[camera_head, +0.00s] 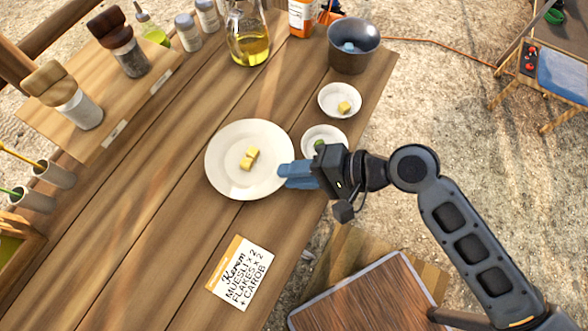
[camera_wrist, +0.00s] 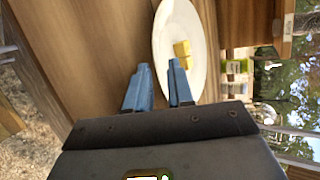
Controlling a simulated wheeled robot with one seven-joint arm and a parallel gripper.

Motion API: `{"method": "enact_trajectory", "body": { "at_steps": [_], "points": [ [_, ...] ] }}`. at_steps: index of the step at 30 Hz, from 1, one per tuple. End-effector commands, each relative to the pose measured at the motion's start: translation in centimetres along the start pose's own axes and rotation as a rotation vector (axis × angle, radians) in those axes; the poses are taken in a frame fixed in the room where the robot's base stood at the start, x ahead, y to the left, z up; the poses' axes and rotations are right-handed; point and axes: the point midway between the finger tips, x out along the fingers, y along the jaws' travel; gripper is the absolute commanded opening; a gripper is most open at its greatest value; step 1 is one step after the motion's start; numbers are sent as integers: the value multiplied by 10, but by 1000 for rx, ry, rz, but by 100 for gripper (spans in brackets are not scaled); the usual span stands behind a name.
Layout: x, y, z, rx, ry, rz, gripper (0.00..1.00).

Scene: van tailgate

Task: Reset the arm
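My gripper (camera_head: 286,175) is at the right edge of the white plate (camera_head: 223,164) in the head view, pointing left, above the wooden table. In the wrist view its two blue fingers (camera_wrist: 159,72) stand apart with nothing between them. The gripper is open and empty. The arm reaches in from the lower right. The plate also shows in the wrist view (camera_wrist: 163,40), just beyond the fingertips. Yellow blocks (camera_head: 249,158) lie near the middle of the plate. I cannot tell whether the fingers touch the plate.
Small white bowls stand beside the gripper, one with a green piece (camera_head: 320,145), one with a yellow piece (camera_head: 344,107). A dark metal pot (camera_head: 352,50) and an oil flask (camera_head: 247,45) stand at the back. A written card (camera_head: 240,274) lies in front. The table's left middle is clear.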

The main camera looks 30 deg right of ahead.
Motion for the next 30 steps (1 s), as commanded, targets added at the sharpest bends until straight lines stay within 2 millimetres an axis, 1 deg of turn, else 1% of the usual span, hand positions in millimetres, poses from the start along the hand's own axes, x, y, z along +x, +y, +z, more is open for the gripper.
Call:
{"method": "enact_trajectory", "body": {
  "at_steps": [1,3,9,13,18,25,28,30],
  "points": [
    [-6,6,-2,5,4,10,33],
    [-16,7,-2,5,6,11,33],
    [-49,4,-1,1,5,4,33],
    [-65,2,-1,0,5,1,33],
    [-74,0,-1,-1,4,0,33],
    [-76,1,-1,-4,9,1,33],
    [-80,11,-2,-31,56,17,33],
    [-87,24,-4,-78,126,40,33]
  ]
}}
